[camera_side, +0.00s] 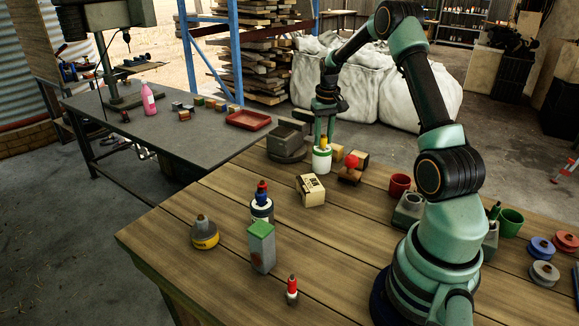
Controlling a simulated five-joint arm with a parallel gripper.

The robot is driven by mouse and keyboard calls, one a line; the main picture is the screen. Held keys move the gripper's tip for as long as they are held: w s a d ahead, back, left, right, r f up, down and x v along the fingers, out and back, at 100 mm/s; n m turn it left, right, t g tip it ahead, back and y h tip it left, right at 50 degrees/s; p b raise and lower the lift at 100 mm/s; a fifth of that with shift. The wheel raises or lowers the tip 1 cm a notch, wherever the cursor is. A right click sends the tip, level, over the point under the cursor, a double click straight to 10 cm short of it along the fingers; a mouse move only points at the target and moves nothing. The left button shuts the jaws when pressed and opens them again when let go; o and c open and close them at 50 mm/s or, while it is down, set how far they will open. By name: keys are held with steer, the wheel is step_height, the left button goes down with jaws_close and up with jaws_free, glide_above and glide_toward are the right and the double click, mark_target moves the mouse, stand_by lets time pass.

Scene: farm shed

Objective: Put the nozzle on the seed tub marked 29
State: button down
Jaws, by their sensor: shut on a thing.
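My gripper (324,146) points down at the far part of the wooden table. It is shut on a small yellow piece, which looks like the nozzle (324,141). No number 29 can be read on this tub. A yellow-and-dark tub (205,240) stands at the front left, and a white-and-dark bottle with a blue and red top (262,210) stands nearby; their marks are also unreadable.
Close to the gripper are a grey box-shaped fixture (286,141), a red ball on a wooden block (351,162) and a cream printed box (311,190). A green-topped carton (261,248) and a small red-capped bottle (292,290) stand in front. The table's left middle is clear.

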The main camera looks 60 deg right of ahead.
mark_target(324, 138)
steer(key=shift+f, duration=0.25)
steer(key=c, duration=0.6)
jaws_free()
step_height(324, 138, up, 12)
steer(key=a+r+n+t, duration=0.15)
steer(key=a+r, duration=0.35)
steer(key=a, duration=0.5)
steer(key=s+a+n+t, duration=0.1)
steer(key=s+a+n, duration=0.1)
steer(key=a, duration=0.5)
steer(key=s+a+n+t, duration=0.1)
steer(key=s+a+n, duration=0.1)
steer(key=s+a, duration=0.3)
steer(key=s+a+n+t, duration=0.1)
steer(key=s+a+n, duration=0.1)
steer(key=a, duration=0.9)
steer(key=shift+s+f+t+y, duration=0.25)
steer(key=shift+s+f+y, duration=0.1)
steer(key=shift+s, duration=0.35)
